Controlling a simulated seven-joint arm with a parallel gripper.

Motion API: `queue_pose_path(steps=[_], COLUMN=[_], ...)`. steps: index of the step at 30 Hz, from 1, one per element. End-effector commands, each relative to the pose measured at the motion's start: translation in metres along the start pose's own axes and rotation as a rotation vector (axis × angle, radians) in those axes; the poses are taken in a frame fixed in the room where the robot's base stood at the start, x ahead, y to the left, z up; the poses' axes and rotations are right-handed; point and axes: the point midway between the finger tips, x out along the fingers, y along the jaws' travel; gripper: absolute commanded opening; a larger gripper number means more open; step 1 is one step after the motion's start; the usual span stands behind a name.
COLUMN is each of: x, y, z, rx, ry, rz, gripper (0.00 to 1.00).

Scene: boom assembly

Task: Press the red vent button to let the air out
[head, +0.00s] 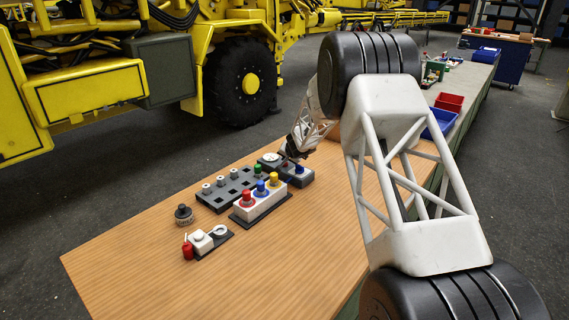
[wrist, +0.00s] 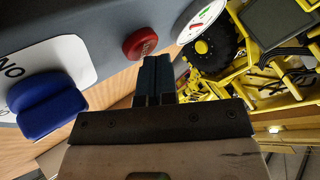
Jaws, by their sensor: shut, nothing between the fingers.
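The red vent button (wrist: 141,43) sits on a grey box (wrist: 95,22) and shows clearly in the wrist view. The box also has a blue knob (wrist: 48,107), a white label and a round gauge (wrist: 200,21) with red and green marks. My gripper (wrist: 153,62) is shut and empty. Its tips are close beside the red button, a little below and right of it in the wrist view; I cannot tell whether they touch it. In the head view my gripper (head: 287,158) is at the grey box (head: 302,181), and the button is too small to make out.
Close by on the wooden table (head: 150,270) stand a white block (head: 262,202) with red, blue and yellow knobs and a dark grey socket panel (head: 228,190). A small white fixture (head: 201,242) and a dark knob (head: 183,213) lie nearer. The front of the table is clear.

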Motion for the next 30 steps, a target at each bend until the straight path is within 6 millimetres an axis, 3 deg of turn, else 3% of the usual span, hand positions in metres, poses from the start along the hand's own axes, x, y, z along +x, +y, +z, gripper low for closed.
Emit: queue_pose_path(steps=[30], x=[0.010], y=[0.012], z=[0.014], rx=[0.004], ry=[-0.015], rz=[0.009], gripper=[0.00])
